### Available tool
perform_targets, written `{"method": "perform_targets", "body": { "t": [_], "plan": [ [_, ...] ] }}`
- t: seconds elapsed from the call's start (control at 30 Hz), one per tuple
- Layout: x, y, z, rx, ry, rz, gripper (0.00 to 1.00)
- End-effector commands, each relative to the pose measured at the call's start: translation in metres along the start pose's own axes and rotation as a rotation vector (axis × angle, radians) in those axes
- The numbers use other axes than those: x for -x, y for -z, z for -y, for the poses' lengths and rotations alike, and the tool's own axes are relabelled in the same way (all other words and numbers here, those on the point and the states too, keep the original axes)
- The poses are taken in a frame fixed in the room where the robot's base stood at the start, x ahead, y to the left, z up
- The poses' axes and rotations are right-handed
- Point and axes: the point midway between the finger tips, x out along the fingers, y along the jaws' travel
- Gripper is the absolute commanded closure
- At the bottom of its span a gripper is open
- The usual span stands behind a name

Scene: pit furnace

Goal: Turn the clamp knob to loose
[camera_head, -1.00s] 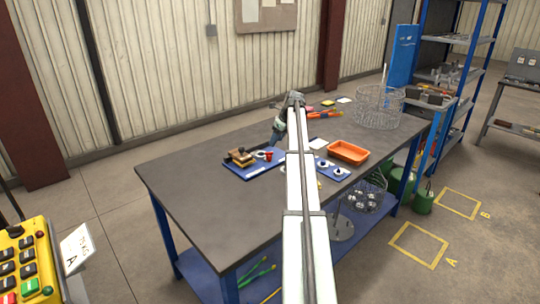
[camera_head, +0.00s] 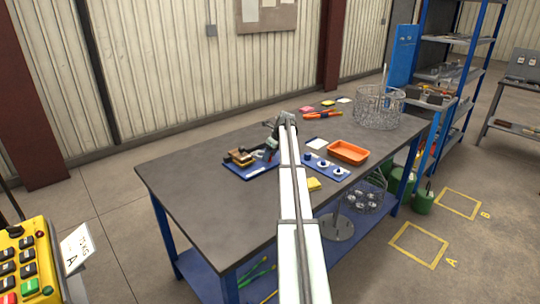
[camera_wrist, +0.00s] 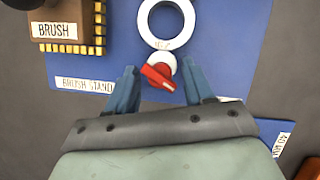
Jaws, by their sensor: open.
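The clamp knob (camera_wrist: 159,77) is red with a pale mark on its right end. It sits on a blue plate (camera_wrist: 100,68) at the lower edge of a white ring, turned at a slant in the wrist view. My gripper (camera_wrist: 160,72) is open, with one blue finger on each side of the knob and small gaps between. I cannot tell how far its fingertips are above the plate. In the head view my gripper (camera_head: 270,153) is over the right part of the blue plate (camera_head: 252,174), and my arm hides the knob.
A brown brush block (camera_wrist: 68,22) labelled BRUSH stands on the plate's left part. To the right on the bench are a blue plate with white rings (camera_head: 325,166), an orange tray (camera_head: 348,152) and a wire basket (camera_head: 378,108). The bench's left part (camera_head: 190,185) is clear.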

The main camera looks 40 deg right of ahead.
Motion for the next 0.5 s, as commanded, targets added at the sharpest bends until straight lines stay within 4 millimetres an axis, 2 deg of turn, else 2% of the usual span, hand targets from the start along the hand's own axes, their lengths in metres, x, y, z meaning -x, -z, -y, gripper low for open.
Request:
{"method": "perform_targets", "body": {
  "t": [0.07,0.5],
  "plan": [
    [0.0002,-0.0001,0.0,0.0,0.0,0.0,0.49],
    [0.0004,0.0,-0.0001,0.0,0.0,0.0,0.91]
  ]
}}
